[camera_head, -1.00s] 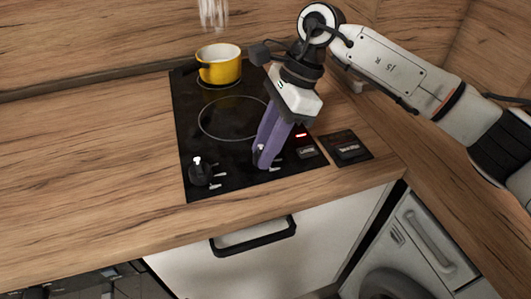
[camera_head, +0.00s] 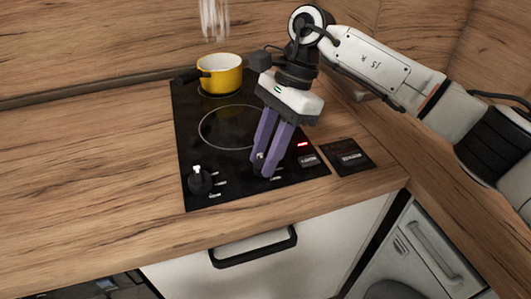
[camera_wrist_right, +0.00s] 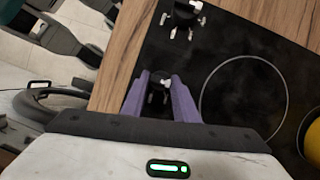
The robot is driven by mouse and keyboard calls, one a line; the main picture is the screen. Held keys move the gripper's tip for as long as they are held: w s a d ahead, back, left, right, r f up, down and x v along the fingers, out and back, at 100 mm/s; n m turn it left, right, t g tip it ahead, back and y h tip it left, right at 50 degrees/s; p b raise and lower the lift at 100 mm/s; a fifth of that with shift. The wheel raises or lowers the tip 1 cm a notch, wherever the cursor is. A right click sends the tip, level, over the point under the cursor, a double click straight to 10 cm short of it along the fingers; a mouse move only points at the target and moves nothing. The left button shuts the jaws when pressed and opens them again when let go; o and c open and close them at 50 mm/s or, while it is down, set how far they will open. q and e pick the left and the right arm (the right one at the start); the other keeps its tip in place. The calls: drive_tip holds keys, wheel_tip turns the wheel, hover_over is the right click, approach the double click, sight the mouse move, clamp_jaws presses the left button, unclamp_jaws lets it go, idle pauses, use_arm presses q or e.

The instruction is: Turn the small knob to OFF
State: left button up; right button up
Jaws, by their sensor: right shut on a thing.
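The small knob (camera_head: 260,158), dark with a white pointer mark, is on the front part of the black hob (camera_head: 235,192). My right gripper (camera_head: 264,168) comes down from above, its two purple fingers shut around the knob. In the right wrist view the small knob (camera_wrist_right: 160,77) sits between the fingertips, its white mark towards the right finger. The fingers hide much of it and of the markings beside it. A larger black knob (camera_head: 200,180) with a white mark stands to its left. My left gripper is not in view.
A yellow pot (camera_head: 220,74) stands on the rear burner. A red display (camera_head: 303,144) glows right of my fingers. A dark panel (camera_head: 348,156) lies on the worktop right of the hob. The wooden worktop (camera_head: 90,170) to the left is clear.

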drive_tip(key=o, duration=1)
drive_tip(key=v, duration=1)
drive_tip(key=shift+r, duration=0.2)
